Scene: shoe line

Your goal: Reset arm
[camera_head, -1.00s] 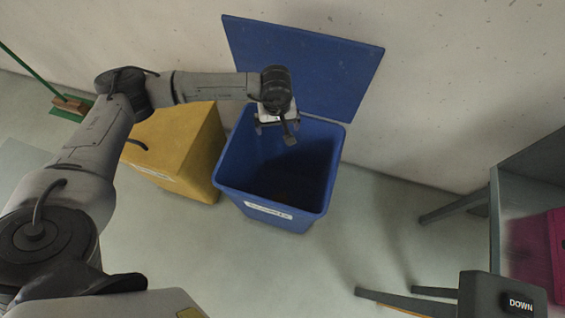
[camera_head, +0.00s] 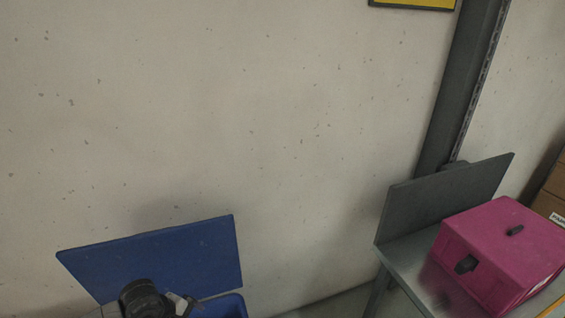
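Only the wrist end of my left arm (camera_head: 142,298) shows, at the bottom left in the head view, in front of the open blue lid. The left gripper's fingers are not clearly visible; a small grey part beside the wrist may belong to it. My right arm and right gripper are out of view.
A magenta box (camera_head: 500,250) sits on a grey metal table (camera_head: 408,262) at the right. A dark post and cardboard boxes (camera_head: 552,200) stand behind.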

